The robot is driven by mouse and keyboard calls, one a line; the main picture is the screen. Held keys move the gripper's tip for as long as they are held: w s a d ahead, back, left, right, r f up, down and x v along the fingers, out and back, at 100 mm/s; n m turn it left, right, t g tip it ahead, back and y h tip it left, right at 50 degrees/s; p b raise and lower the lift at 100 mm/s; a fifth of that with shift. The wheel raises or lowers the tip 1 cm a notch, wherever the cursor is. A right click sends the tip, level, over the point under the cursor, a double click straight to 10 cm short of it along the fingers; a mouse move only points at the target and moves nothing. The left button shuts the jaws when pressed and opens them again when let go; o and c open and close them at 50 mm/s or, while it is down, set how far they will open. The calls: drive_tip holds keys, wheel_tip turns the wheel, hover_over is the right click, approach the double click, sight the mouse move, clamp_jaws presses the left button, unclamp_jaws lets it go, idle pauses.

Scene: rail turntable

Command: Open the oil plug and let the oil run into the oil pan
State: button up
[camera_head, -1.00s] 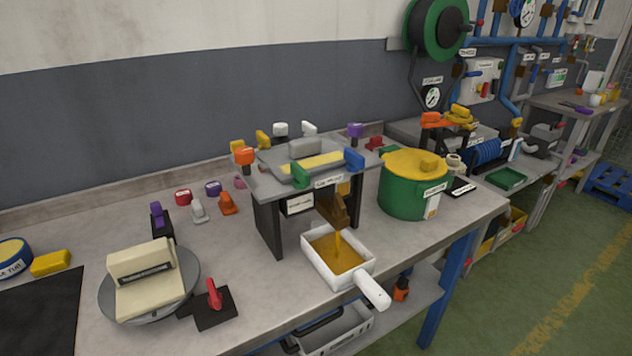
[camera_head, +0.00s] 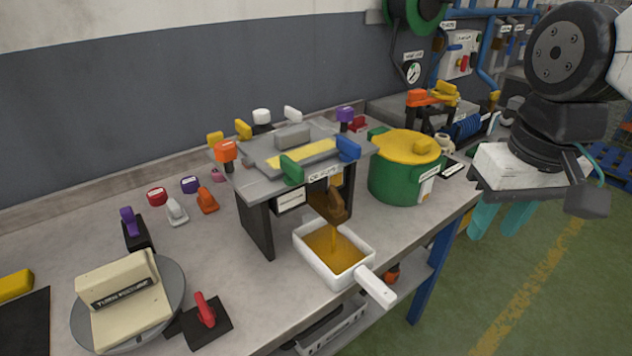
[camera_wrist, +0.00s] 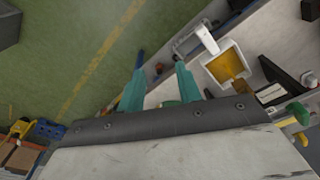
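A brown oil plug (camera_head: 335,205) sits under the front of a grey stand. A thin amber stream of oil runs from it into the white oil pan (camera_head: 301,255). Amber oil (camera_head: 336,250) covers the pan's bottom, and the pan's white handle (camera_head: 376,288) sticks out past the bench edge. The pan also shows in the wrist view (camera_wrist: 213,71). My gripper (camera_head: 495,222) is at the right, in front of the bench and apart from plug and pan. Its two teal fingers are spread with nothing between them, as the wrist view (camera_wrist: 160,78) also shows.
A green pot (camera_head: 392,185) with a yellow lid stands right of the stand. A turntable (camera_head: 80,318) with a cream block and a red lever (camera_head: 204,310) are at the left front. The green floor (camera_head: 520,290) beyond the bench is open.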

drive_tip(key=w+a+r+n, duration=0.1)
drive_tip(key=w+a+r, duration=0.2)
drive_tip(key=w+a, duration=0.7)
drive_tip(key=n+g, duration=0.1)
hover_over(337, 193)
drive_tip(key=shift+f, duration=0.45)
drive_tip(key=shift+a+f, duration=0.15)
drive_tip(key=shift+f, duration=0.05)
wheel_tip(337, 193, down, 7)
drive_tip(key=shift+f, duration=0.15)
clamp_jaws()
